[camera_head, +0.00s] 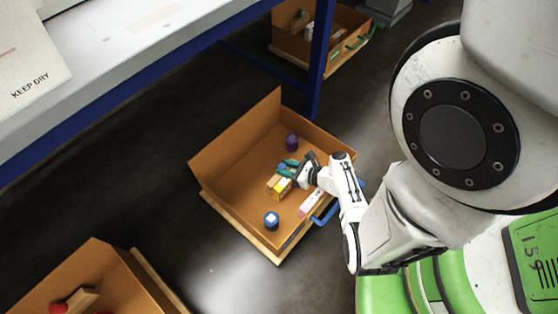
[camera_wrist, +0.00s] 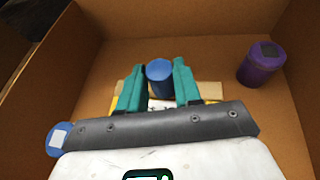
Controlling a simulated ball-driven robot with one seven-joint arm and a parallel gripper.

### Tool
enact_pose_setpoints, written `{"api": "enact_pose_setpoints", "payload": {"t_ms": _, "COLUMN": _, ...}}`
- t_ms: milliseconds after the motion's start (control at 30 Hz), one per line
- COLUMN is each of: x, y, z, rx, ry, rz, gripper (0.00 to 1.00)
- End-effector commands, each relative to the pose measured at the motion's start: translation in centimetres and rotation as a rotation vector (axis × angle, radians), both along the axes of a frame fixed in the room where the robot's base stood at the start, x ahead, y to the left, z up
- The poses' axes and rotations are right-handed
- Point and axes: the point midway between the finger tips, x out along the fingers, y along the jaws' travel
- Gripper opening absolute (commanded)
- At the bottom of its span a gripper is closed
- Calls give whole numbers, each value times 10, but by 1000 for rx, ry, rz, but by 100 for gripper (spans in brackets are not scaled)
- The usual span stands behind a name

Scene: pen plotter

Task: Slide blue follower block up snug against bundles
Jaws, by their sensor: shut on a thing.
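My gripper (camera_wrist: 159,85) reaches down into an open brown box (camera_head: 232,199), with its teal fingers on either side of a blue cylinder (camera_wrist: 159,70). The fingers are shut on this cylinder. In the head view, my gripper (camera_head: 287,167) is near the middle of the box and mostly hides the cylinder. A yellow box (camera_head: 282,187) and a tan block (camera_wrist: 210,90) lie close by, partly hidden by my gripper in the wrist view. I cannot pick out a follower block or bundles by those names.
A purple cylinder (camera_head: 292,142) stands toward the back; a blue can with a white top (camera_head: 271,221) stands near the front. A pale pink-and-white box (camera_head: 311,203) lies by the blue handle (camera_head: 328,214). Another box (camera_head: 92,266) is at lower left.

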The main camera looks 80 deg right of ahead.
Motion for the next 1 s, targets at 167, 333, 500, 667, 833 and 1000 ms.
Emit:
{"api": "enact_pose_setpoints", "payload": {"t_ms": 167, "x": -1, "y": 2, "z": 0, "rx": 0, "ry": -2, "rz": 3, "gripper": 0}}
{"api": "enact_pose_setpoints", "payload": {"t_ms": 333, "x": -1, "y": 2, "z": 0, "rx": 0, "ry": -2, "rz": 3, "gripper": 0}}
{"api": "enact_pose_setpoints", "payload": {"t_ms": 500, "x": -1, "y": 1, "z": 0, "rx": -1, "ry": -2, "rz": 2, "gripper": 47}}
{"api": "enact_pose_setpoints", "payload": {"t_ms": 667, "x": -1, "y": 1, "z": 0, "rx": 0, "ry": -1, "rz": 1, "gripper": 59}}
{"api": "enact_pose_setpoints", "payload": {"t_ms": 833, "x": -1, "y": 1, "z": 0, "rx": 0, "ry": -1, "rz": 1, "gripper": 59}}
{"api": "enact_pose_setpoints", "payload": {"t_ms": 1000, "x": -10, "y": 4, "z": 5, "rx": 0, "ry": 0, "rz": -1, "gripper": 59}}
